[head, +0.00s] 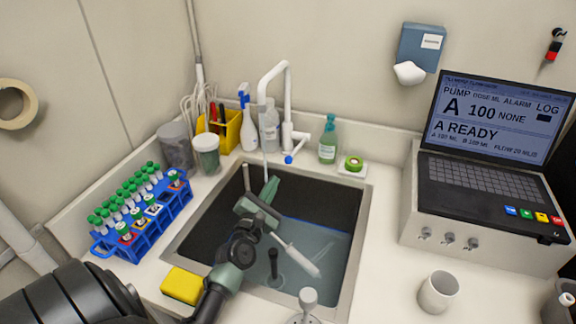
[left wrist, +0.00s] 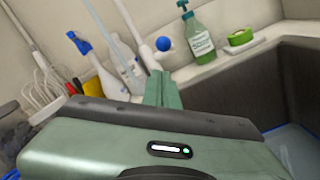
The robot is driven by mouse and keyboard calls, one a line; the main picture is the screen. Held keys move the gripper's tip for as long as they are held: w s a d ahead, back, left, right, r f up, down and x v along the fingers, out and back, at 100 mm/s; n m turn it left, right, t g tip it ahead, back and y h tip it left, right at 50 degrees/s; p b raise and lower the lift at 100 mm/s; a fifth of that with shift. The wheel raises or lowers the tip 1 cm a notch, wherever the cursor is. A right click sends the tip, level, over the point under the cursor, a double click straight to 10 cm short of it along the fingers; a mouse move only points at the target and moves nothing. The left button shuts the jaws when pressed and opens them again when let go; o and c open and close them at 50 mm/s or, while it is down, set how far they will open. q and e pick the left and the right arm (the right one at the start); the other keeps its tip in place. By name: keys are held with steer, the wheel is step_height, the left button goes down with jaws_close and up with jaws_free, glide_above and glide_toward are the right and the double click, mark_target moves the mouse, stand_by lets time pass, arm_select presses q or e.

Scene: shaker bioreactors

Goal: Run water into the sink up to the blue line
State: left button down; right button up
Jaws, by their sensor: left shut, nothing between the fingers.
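The white tap (head: 287,100) stands behind the sink (head: 357,235). A thin pale stream (head: 263,140) hangs from its spout into the sink. The tap's blue-tipped lever (head: 289,159) is at its base; the blue tip (left wrist: 164,44) also shows in the left wrist view. Water (head: 330,245) lies in the sink, and the blue line (head: 318,224) runs along the far wall near the water's edge; the exact gap is hard to tell. My left gripper (head: 271,184) is shut and empty over the sink, in front of and below the lever, apart from it. My right gripper is out of view.
Bottles (head: 269,125), a yellow caddy (head: 230,131) and a soap bottle (head: 328,140) crowd the back. A tube rack (head: 150,225) stands left, a laptop (head: 480,170) right.

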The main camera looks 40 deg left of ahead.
arm_select(q)
steer(key=n+h, duration=0.1)
steer(key=n, duration=0.3)
steer(key=b, duration=0.2)
glide_toward(299, 148)
steer(key=w+a+f, duration=0.1)
steer(key=w+a, duration=0.1)
steer(key=w, duration=0.1)
steer(key=shift+s+d+f+n, duration=0.1)
steer(key=shift+s+f+n, duration=0.05)
steer(key=shift+n, duration=0.15)
